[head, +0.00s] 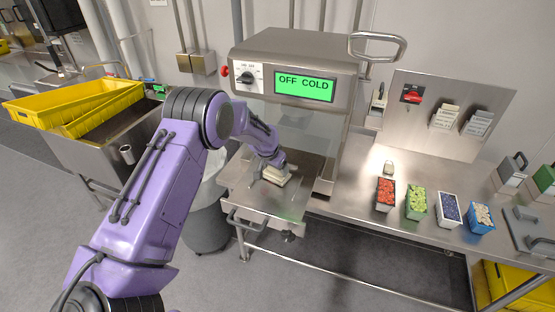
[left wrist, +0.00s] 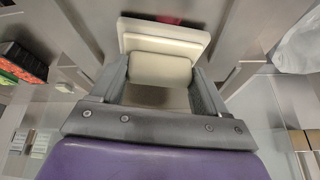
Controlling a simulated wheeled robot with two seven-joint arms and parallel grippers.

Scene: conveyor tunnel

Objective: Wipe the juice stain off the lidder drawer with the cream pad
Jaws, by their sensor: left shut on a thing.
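The lidder (head: 297,90) stands on the steel table, its display reading "OFF COLD". Its drawer (head: 283,208) is pulled out in front as a flat steel plate with a front handle. My left gripper (head: 272,172) is over the drawer, shut on the cream pad (head: 277,178). In the left wrist view the pad (left wrist: 163,42) sits between the two fingers, with its wide base beyond them. A small reddish patch of juice stain (left wrist: 168,20) shows at the pad's far edge; the rest of any stain is hidden. I cannot tell whether the pad touches the drawer. My right gripper is not in view.
Small tubs of red (head: 386,194), green (head: 416,202), blue and white pieces stand on the table to the right. A grey bin (head: 207,215) stands under the drawer's left side.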

